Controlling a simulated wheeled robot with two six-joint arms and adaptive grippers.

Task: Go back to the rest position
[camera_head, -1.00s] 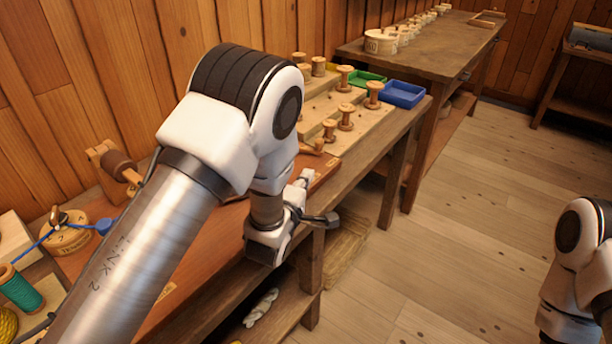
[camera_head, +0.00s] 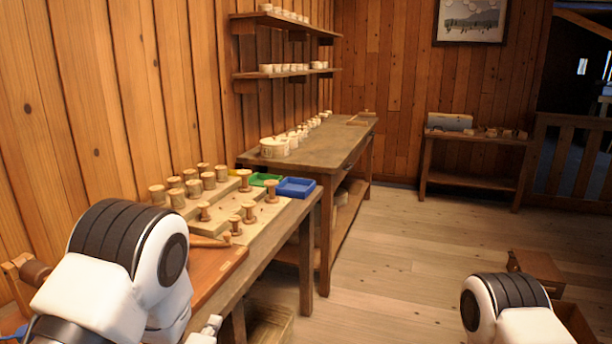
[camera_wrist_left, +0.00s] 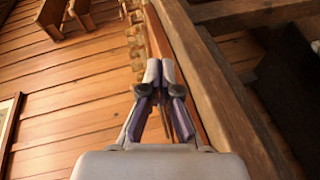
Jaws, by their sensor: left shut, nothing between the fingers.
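My left gripper (camera_wrist_left: 160,72) shows in the left wrist view with its two fingers together and nothing between them. In the head view my left arm stands at the lower left, and only a small tip of its gripper (camera_head: 208,328) shows at the bottom edge, beside the front of the workbench. Part of my right arm shows at the lower right. My right gripper is out of the picture.
Several wooden spools (camera_head: 249,210) stand on a stepped pale board on the near bench (camera_head: 215,268). A green tray (camera_head: 265,180) and a blue tray (camera_head: 296,187) sit behind. A second table (camera_head: 330,143) stands beyond. The floor (camera_head: 400,250) to the right is mostly open.

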